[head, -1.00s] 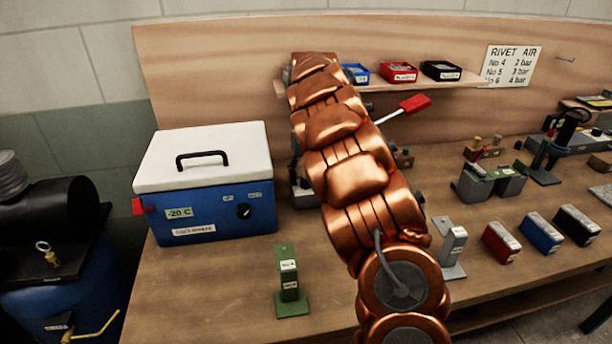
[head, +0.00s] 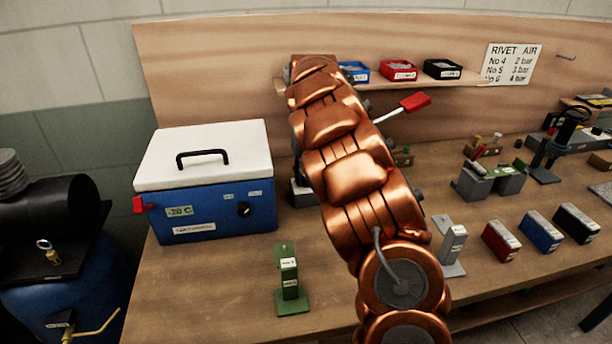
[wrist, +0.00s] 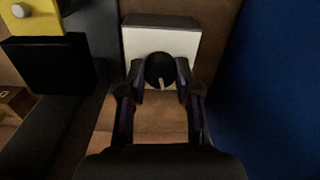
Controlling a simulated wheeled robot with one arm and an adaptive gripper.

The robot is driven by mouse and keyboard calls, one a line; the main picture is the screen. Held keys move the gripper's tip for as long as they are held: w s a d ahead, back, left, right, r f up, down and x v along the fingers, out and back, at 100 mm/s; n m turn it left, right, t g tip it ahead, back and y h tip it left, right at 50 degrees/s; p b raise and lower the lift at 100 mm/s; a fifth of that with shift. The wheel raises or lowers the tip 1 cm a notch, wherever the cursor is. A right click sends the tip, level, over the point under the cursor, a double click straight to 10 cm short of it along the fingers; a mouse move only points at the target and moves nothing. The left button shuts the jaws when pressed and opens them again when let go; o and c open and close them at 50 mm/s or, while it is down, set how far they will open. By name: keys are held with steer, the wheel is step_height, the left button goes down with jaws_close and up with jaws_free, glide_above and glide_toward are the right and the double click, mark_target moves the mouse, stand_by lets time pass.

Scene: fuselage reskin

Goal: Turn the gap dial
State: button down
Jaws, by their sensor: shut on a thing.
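The gap dial (wrist: 159,64) is a round black knob with a white pointer mark, seen in the upper middle of the wrist view. It sits on the white face of a small box (wrist: 160,43). The pointer aims down in that view, leaning slightly right. My gripper (wrist: 160,74) is shut on the dial, with one dark finger at each side of it. In the head view my copper arm covers the dial and my gripper.
A blue cooler box (head: 217,215) with a white lid stands left of my arm. A red-handled lever (head: 415,103) sticks out right of it. A green stand (head: 290,283) is in front. A shelf (head: 470,80) with small bins is behind.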

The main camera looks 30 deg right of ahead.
mark_target(307, 178)
steer(key=shift+m, duration=1.5)
steer(key=c, duration=0.8)
jaws_free()
step_height(307, 178, up, 12)
steer(key=shift+d+p, duration=0.1)
steer(key=shift+p, duration=0.2)
